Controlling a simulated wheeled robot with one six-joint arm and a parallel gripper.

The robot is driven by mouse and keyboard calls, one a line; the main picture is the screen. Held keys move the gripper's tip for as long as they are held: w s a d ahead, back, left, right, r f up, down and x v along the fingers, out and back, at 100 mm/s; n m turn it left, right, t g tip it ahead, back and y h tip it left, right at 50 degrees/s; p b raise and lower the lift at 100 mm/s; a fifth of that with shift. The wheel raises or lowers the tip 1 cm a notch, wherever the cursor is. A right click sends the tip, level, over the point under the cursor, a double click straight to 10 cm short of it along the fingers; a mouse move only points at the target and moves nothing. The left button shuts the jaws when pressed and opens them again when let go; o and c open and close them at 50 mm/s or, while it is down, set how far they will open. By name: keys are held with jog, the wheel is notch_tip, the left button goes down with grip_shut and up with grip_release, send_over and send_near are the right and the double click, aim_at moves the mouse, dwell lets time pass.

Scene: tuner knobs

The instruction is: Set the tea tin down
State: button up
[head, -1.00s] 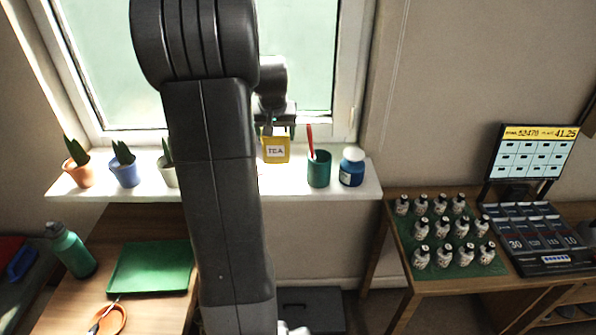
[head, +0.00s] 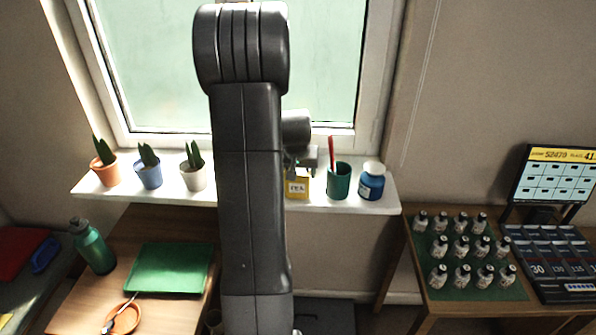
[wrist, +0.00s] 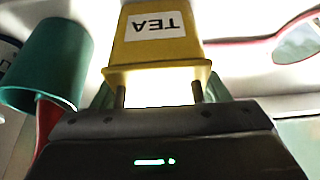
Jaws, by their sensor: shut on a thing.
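The yellow tea tin (head: 297,188) with a white TEA label is at the windowsill, left of the green cup, partly hidden behind my arm. In the wrist view the tin (wrist: 155,52) appears with its label upside down and its lid edge towards my gripper (wrist: 160,94). My gripper is shut on the tin near its lid. In the head view my gripper (head: 299,164) is above the tin and mostly covered by my arm. The tin's base is low over or on the sill (head: 260,200); I cannot tell whether it touches.
A green cup (head: 339,182) with a red-handled thing and a blue jar (head: 371,182) stand close right of the tin. The cup (wrist: 48,62) also shows in the wrist view. Potted plants, including a white pot (head: 194,178), stand on the sill's left part.

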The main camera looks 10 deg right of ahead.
jog(key=shift+f, duration=0.2)
jog(key=o, duration=1.1)
jog(key=shift+r, duration=0.1)
jog(key=shift+r, duration=0.25)
jog(key=v, duration=1.2)
jog(key=shift+f, duration=0.1)
